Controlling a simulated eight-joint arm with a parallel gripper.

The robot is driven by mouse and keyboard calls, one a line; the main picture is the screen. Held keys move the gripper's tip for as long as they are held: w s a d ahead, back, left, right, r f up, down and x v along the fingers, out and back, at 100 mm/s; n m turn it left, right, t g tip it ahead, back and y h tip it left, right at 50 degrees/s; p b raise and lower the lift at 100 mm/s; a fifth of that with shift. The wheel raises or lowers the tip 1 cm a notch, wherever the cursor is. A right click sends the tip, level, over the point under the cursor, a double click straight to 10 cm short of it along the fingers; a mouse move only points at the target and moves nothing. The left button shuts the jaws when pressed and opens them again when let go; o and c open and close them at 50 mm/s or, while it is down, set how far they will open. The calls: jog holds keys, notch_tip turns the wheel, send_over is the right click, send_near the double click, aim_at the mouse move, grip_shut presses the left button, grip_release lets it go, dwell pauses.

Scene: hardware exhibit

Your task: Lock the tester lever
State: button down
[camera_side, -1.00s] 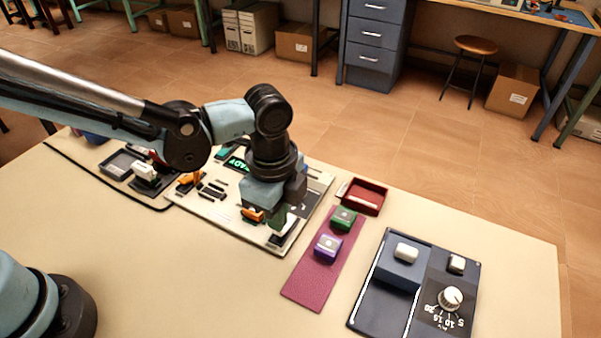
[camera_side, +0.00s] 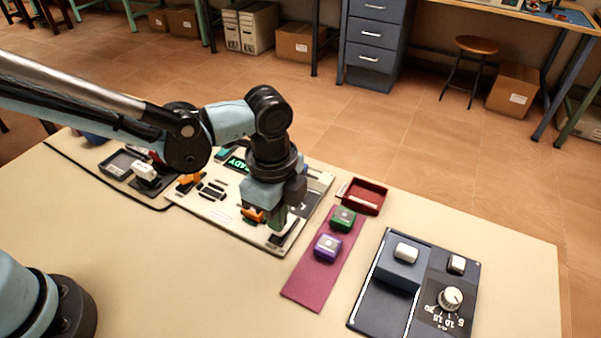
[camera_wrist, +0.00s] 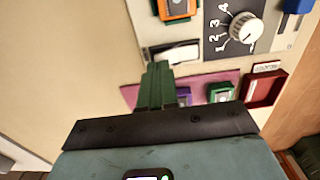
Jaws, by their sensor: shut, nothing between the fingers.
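The tester board (camera_side: 225,215) is a pale panel under my arm, with a dark screen (camera_side: 235,162) showing partly hidden green letters. Near its front right corner is a black slot (camera_side: 288,236) with a white bar, which shows better in the wrist view (camera_wrist: 182,52); it looks like the lever, but I cannot tell its lock state. My gripper (camera_side: 274,224) is shut and empty, its green fingers pointing down beside this part. In the wrist view the fingertips (camera_wrist: 158,68) overlap the bar's near edge; contact is unclear. An orange part (camera_side: 252,215) sits just left of the fingers.
A magenta mat (camera_side: 310,290) right of the board holds a green block (camera_side: 343,219) and a purple block (camera_side: 327,248). A red tray (camera_side: 366,196) lies behind, and a dark dial panel (camera_side: 378,315) at right. The table's front middle is clear.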

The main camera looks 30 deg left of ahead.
jog(key=shift+f, duration=1)
jog(key=shift+r, duration=3.5)
jog(key=shift+a+r, duration=0.15)
jog(key=shift+a, duration=0.15)
jog(key=s+a+r+n+t, duration=0.1)
jog(key=a+r+n+t, duration=0.1)
jog(key=a+n, duration=0.7)
jog(key=s+a+r+n+t, duration=0.2)
jog(key=a+n+t, duration=0.3)
jog(key=a+n, duration=0.4)
jog(key=a, duration=0.4)
